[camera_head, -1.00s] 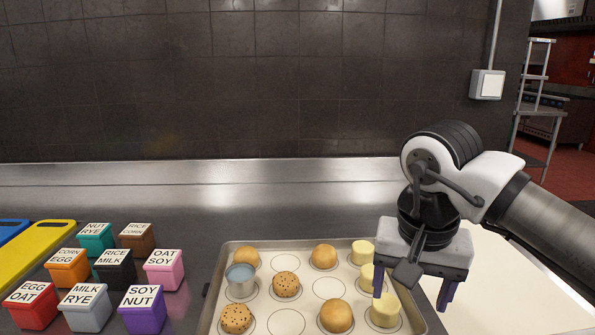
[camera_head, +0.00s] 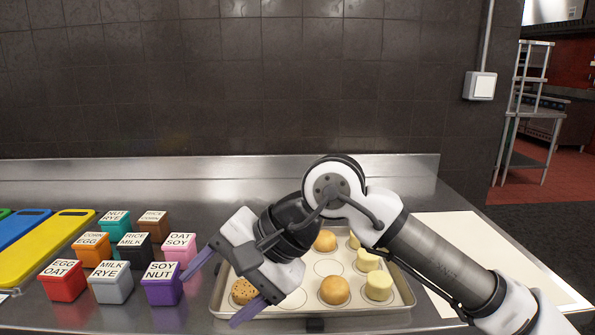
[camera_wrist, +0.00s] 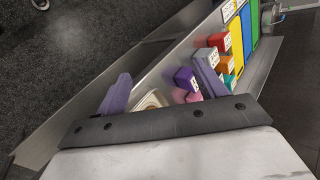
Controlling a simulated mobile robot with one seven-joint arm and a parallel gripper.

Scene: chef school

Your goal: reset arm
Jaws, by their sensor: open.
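My gripper (camera_head: 222,287) is open and empty, tilted with its purple fingers spread over the left part of the baking tray. In the wrist view one purple finger (camera_wrist: 117,95) shows beside the counter edge. The baking tray (camera_head: 398,312) lies on the steel counter and holds plain buns (camera_head: 335,290), pale yellow pieces (camera_head: 379,286) and a speckled cookie (camera_head: 243,291). My gripper and arm hide part of the tray, including where a small metal cup stood.
Labelled boxes, among them a purple SOY NUT box (camera_head: 163,291) and a red EGG OAT box (camera_head: 63,285), stand left of my gripper. A yellow board (camera_head: 50,250) and a blue board (camera_head: 22,230) lie farther left. A white sheet (camera_head: 440,228) lies at the right.

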